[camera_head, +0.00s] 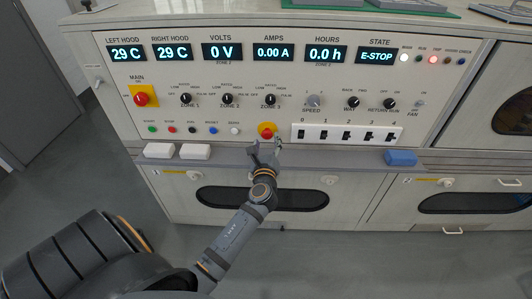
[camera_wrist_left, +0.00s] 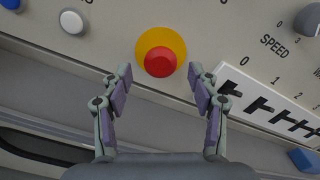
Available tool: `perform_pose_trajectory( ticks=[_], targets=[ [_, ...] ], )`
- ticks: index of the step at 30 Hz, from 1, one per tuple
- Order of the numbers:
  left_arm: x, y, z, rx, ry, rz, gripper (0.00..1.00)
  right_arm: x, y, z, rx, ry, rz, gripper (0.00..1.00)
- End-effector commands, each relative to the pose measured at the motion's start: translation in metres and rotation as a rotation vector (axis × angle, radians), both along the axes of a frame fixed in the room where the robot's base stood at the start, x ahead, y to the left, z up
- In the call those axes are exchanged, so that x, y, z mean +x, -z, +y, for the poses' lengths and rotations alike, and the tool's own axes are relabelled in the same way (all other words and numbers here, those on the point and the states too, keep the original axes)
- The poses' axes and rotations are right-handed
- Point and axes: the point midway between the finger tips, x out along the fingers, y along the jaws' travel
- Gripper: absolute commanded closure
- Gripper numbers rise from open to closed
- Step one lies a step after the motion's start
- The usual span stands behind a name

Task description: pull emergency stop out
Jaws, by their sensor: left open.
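The emergency stop is a red mushroom button (camera_head: 267,129) on a yellow disc, low in the middle of the control panel. In the left wrist view the red button (camera_wrist_left: 160,62) sits between and just beyond the fingertips, with the yellow disc (camera_wrist_left: 161,37) around it. My left gripper (camera_head: 265,146) is open and empty, just below and in front of the button. In the left wrist view its fingers (camera_wrist_left: 160,78) stand apart on either side of the button, not visibly touching it. The state display (camera_head: 380,56) reads E-STOP. My right gripper is not in view.
A white strip of rocker switches (camera_head: 347,135) lies right of the button. A white push button (camera_head: 236,130) is to its left. The red main switch (camera_head: 141,98) sits farther left. Two white blocks (camera_head: 195,151) and a blue block (camera_head: 400,157) rest on the ledge below the panel.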

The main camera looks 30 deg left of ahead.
Motion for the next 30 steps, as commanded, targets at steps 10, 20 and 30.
perform_pose_trajectory(
  ticks=[10,20,30],
  targets=[
    [-0.067,0.002,-0.041,-0.006,-0.001,0.001,0.39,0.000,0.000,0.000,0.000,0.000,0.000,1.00],
    [-0.079,0.000,-0.048,-0.002,0.000,0.001,0.39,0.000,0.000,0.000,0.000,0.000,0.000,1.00],
    [-0.078,0.001,-0.048,-0.002,0.000,0.001,0.39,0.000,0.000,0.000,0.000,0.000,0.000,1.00]
  ],
)
